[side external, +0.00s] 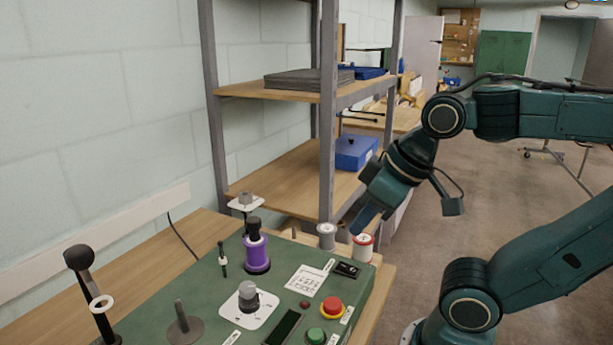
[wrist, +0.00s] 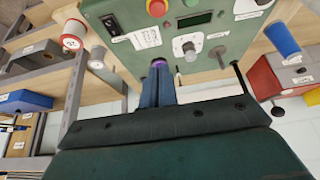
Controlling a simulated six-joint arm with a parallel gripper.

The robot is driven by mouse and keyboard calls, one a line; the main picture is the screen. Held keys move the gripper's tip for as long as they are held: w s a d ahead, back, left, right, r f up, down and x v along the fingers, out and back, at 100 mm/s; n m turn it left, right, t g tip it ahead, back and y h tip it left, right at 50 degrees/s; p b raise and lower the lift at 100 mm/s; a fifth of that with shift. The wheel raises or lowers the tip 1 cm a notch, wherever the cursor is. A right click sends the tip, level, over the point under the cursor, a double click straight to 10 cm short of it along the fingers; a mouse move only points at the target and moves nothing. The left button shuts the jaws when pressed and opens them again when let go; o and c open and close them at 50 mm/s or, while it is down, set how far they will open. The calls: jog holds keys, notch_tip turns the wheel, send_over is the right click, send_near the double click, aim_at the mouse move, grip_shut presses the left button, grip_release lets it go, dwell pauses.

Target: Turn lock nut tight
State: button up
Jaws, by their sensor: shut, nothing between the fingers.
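A purple spool (side external: 257,255) stands upright on the green panel, with a dark, knob-like piece (side external: 254,229) on top that may be the lock nut; I cannot tell for sure. My gripper (side external: 362,220) is shut and empty, up and to the right of the spool in the side view, above the panel's far right corner. In the wrist view my gripper (wrist: 158,70) covers most of the purple spool (wrist: 159,62), and only a bit of purple shows past the fingertips. The nut is hidden there.
White spools (side external: 326,236) stand near the far right corner. A shelf rack (side external: 328,120) rises behind.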

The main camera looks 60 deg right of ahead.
jog(key=o, duration=0.7)
jog(key=shift+w+r, duration=0.15)
jog(key=o, duration=0.3)
jog(key=shift+w+r, duration=0.25)
jog(key=w+d+r+n+g, duration=0.1)
jog(key=w+d+r+n, duration=0.1)
jog(key=w+r+n, duration=0.45)
jog(key=w+d+r+n+g, duration=0.1)
jog(key=w+d+r+g, duration=0.15)
jog(key=w, duration=0.65)
jog(key=n+g, duration=0.2)
jog(key=n, duration=0.6)
send_over(245, 194)
notch_tip(245, 194, down, 3)
jog(key=shift+d+f+m, duration=0.1)
jog(key=shift+d+m, duration=0.05)
jog(key=shift+m, duration=0.1)
jog(key=shift+f, duration=0.15)
jog(key=shift+f, duration=6.75)
